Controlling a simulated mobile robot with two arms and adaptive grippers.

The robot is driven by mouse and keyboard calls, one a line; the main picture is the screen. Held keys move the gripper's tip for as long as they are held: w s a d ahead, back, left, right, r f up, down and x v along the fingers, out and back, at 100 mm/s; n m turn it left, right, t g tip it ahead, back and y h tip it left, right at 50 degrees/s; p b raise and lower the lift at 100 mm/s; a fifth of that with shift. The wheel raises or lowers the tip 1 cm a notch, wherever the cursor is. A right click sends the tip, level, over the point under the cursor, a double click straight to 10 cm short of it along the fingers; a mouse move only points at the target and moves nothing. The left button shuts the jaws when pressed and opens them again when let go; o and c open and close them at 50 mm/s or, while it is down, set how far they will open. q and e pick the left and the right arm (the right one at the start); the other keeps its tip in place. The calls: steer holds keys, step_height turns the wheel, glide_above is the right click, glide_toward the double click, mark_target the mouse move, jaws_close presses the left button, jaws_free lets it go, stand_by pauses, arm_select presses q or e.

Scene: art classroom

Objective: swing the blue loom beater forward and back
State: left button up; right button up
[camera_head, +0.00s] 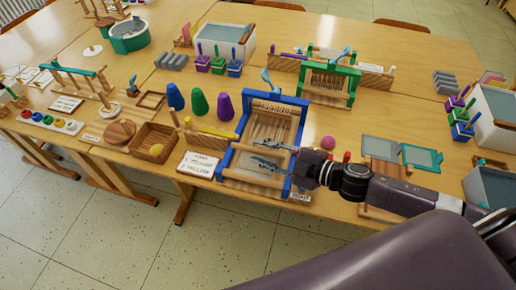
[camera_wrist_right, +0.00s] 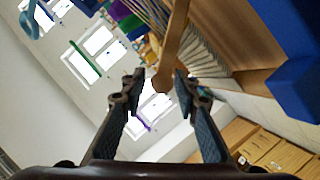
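The blue loom (camera_head: 303,118) stands near the front edge of the table, with pale warp threads in its frame. A wooden bar, which seems to be its beater, shows in the right wrist view (camera_wrist_right: 176,42) with its near end just ahead of the gap between my fingertips. My right gripper (camera_head: 261,153) reaches in from the right over the front part of the loom. In the wrist view its two fingers (camera_wrist_right: 160,86) are apart with nothing held between them. Whether a finger touches the bar I cannot tell. My left gripper is not in view.
A green loom (camera_head: 354,90) stands behind the blue one.

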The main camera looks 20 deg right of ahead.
steer(key=shift+x, duration=0.8)
jaws_close()
